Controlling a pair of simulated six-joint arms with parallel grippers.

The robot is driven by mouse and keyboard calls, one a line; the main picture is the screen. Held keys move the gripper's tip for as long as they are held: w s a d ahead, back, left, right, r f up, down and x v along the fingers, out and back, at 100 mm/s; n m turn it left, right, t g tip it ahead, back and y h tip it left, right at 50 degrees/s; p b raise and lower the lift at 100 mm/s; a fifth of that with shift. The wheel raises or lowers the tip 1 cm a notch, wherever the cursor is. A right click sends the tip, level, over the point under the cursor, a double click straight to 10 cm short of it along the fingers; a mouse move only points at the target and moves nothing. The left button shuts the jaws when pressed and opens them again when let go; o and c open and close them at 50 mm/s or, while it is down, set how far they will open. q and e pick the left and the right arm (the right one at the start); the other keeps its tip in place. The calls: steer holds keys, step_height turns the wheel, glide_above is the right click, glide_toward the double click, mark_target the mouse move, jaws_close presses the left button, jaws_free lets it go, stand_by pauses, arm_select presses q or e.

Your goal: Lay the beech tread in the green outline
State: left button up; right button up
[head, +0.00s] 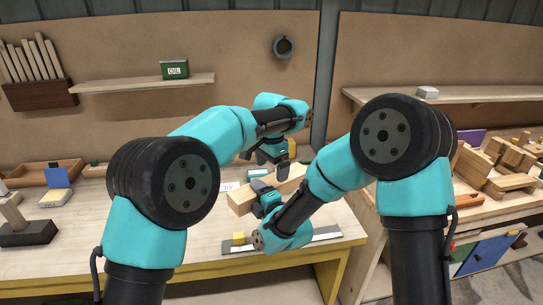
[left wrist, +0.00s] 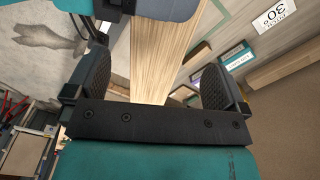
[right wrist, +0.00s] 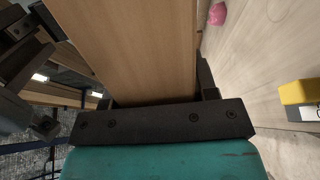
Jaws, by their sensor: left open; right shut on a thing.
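The beech tread (head: 240,203) is a pale wooden board held at a slant over the bench in the head view. My right gripper (head: 266,198) is shut on it; the tread (right wrist: 130,45) fills much of the right wrist view. My left gripper (head: 272,163) is open just above the tread's far part. In the left wrist view the tread (left wrist: 165,60) runs between the two spread fingers, with room on either side; I cannot tell how deep it sits.
A grey strip (head: 325,234) with a yellow block (head: 239,239) lies near the bench's front edge. A pink lump (right wrist: 217,14) shows in the right wrist view. A wooden tray (head: 62,172) stands left; wooden blocks (head: 505,160) crowd the right bench.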

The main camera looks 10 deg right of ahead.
mark_target(272, 181)
arm_select(q)
step_height(272, 181, down, 6)
stand_by(0.4)
steer(key=shift+c, duration=0.5)
steer(key=c, duration=1.2)
steer(key=shift+r, duration=0.1)
steer(key=shift+c, duration=0.9)
arm_select(e)
steer(key=o, duration=1.4)
steer(key=shift+s, duration=0.1)
steer(key=v, duration=0.7)
steer(key=shift+s+d+f, duration=0.1)
steer(key=shift+s, duration=0.05)
